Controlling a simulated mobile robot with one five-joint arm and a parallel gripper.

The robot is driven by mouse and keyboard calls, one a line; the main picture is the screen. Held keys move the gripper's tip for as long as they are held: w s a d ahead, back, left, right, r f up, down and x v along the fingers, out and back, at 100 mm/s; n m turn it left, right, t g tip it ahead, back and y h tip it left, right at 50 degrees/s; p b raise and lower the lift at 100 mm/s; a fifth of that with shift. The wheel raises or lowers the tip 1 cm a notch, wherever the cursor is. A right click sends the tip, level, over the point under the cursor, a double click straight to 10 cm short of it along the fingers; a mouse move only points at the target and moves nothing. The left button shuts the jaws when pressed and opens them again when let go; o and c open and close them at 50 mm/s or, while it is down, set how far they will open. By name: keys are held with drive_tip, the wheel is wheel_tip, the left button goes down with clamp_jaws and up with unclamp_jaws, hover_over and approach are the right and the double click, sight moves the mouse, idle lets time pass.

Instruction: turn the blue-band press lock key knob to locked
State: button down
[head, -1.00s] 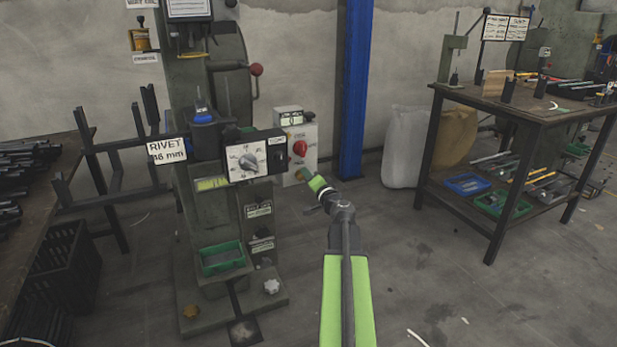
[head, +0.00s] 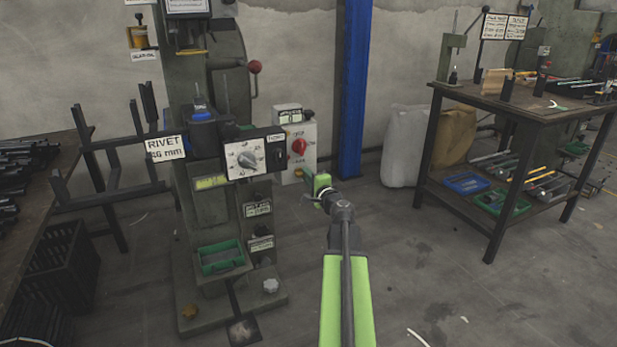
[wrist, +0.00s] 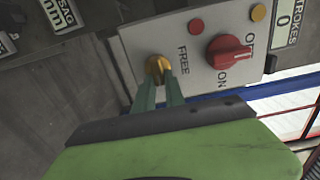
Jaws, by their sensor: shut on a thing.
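The lock key knob (wrist: 157,66) is a small brass-yellow knob on a light grey control box (wrist: 140,42) in the wrist view. The word FREE stands just right of it. My gripper (wrist: 160,80) is shut on this knob, with its two narrow green fingers at the knob's sides. The fingers hide part of the knob, and which mark it points to cannot be told. In the head view the grey box (head: 311,138) is fixed at the right of the press (head: 205,198), and my gripper reaches its lower part.
A red OFF/ON switch (wrist: 229,52) sits close right of the knob. The dial panel (head: 253,154) juts out left of my gripper. A blue post (head: 354,90) stands behind, and a workbench (head: 520,112) stands right. The middle floor is clear.

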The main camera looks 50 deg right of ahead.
drive_tip(key=shift+s+d, duration=0.1)
drive_tip(key=c, duration=1.6)
unclamp_jaws()
drive_tip(key=shift+o, duration=1)
